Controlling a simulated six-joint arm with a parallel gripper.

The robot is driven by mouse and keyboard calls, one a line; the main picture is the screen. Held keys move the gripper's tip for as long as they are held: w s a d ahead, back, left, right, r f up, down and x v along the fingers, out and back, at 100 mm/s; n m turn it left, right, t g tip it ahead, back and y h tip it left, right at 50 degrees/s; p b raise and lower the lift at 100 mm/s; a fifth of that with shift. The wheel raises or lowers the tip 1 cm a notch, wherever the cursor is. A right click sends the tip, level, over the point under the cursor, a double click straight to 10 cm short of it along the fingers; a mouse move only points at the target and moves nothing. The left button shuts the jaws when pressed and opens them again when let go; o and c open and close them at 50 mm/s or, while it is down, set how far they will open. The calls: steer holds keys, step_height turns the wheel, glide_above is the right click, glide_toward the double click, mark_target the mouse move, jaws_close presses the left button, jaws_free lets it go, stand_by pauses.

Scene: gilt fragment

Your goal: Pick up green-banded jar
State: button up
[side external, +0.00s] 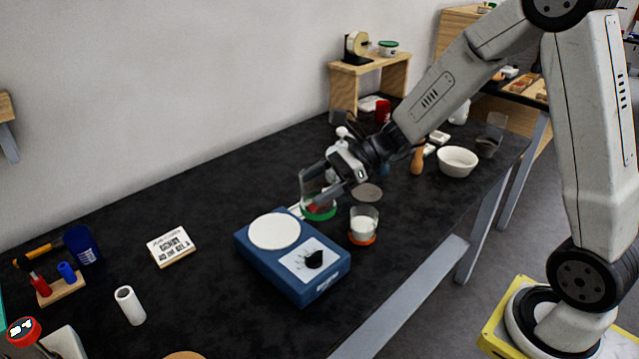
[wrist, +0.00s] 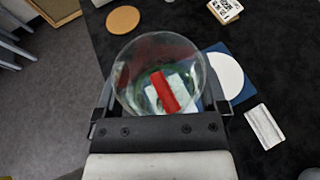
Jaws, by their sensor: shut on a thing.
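The green-banded jar (side external: 318,210) is clear glass with a green band at its base. In the side view it is between the fingers of my gripper (side external: 320,188), behind the blue plate device. The wrist view looks into the open mouth of the jar (wrist: 160,68), where a red piece and something white show inside or through it. The fingers are shut on its sides. I cannot tell whether its base touches the table. A similar jar with an orange band (side external: 363,226) and white contents stands just to its right.
The blue device with a round white plate (side external: 275,232) and black knob is close in front. A white bowl (side external: 457,161) and an orange-brown bottle (side external: 417,162) stand to the right. A lettered block (side external: 170,246) lies left. The black table (side external: 225,195) is clear towards the wall.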

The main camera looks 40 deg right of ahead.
steer(key=shift+s+d+r, duration=0.1)
steer(key=shift+s+r, duration=0.2)
steer(key=shift+s, duration=0.35)
steer(key=shift+w+d+f+t, duration=0.2)
steer(key=shift+d+t, duration=0.1)
steer(key=shift+d, duration=0.25)
steer(key=s+d+f+m+t+h, duration=0.1)
steer(key=d+f, duration=0.4)
steer(key=d, duration=0.7)
steer(key=s+d+f+m+t+h, duration=0.2)
steer(key=d+f+m+t+h, duration=0.1)
steer(key=d, duration=0.9)
steer(key=s+d+f+m+t+h, duration=0.1)
steer(key=d+f+m+t+h, duration=0.2)
steer(key=d, duration=1)
step_height(320, 180, down, 4)
steer(key=shift+s+f+m, duration=0.1)
steer(key=shift+s+m, duration=0.05)
steer(key=shift+m, duration=0.95)
steer(key=w+a, duration=0.2)
steer(key=w, duration=0.3)
steer(key=w+a, duration=0.2)
steer(key=w, duration=0.4)
steer(key=w+a, duration=0.3)
steer(key=w, duration=0.2)
steer(key=shift+w, duration=0.4)
